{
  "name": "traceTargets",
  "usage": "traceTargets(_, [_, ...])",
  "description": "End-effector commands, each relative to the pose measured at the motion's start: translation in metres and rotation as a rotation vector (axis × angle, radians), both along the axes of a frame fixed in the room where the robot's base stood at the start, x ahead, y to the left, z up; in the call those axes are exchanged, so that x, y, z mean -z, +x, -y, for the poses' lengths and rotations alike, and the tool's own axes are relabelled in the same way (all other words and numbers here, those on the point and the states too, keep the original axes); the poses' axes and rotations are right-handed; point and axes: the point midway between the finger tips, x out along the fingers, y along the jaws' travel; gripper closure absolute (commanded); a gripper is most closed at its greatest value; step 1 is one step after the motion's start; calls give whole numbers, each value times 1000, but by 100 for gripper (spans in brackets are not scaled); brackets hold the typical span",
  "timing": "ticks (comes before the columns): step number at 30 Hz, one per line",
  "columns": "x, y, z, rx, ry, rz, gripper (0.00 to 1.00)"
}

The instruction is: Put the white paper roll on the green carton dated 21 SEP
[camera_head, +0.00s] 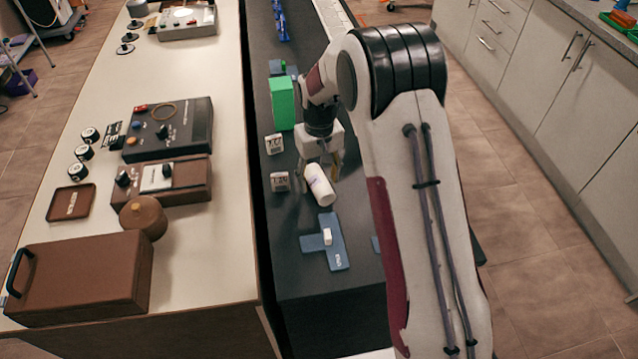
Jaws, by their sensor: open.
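The white paper roll (319,185) lies tilted on the dark bench, with small faint marks on its side. My gripper (331,168) is open just above and behind the roll, pointing down. Its fingers overlap the roll's far end in this view, and I cannot tell whether they touch it. The green carton (283,104) stands upright on the dark bench, behind and left of my gripper. No date can be read on it from here.
Two small cards or blocks with print (274,144) stand left of the roll. A blue cross-shaped piece with a white block (327,237) lies in front. Blue items stand farther back. My arm hides the bench's right side. A pale table (215,243) with devices is at left.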

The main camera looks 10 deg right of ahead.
Motion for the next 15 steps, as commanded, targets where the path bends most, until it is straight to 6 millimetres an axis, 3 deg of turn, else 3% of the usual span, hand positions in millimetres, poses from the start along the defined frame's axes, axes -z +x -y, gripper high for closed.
traceTargets(5, [12, 0, 0, 0, 0, 0, 48])
traceTargets(15, [13, 0, 0, 0, -1, 0, 48])
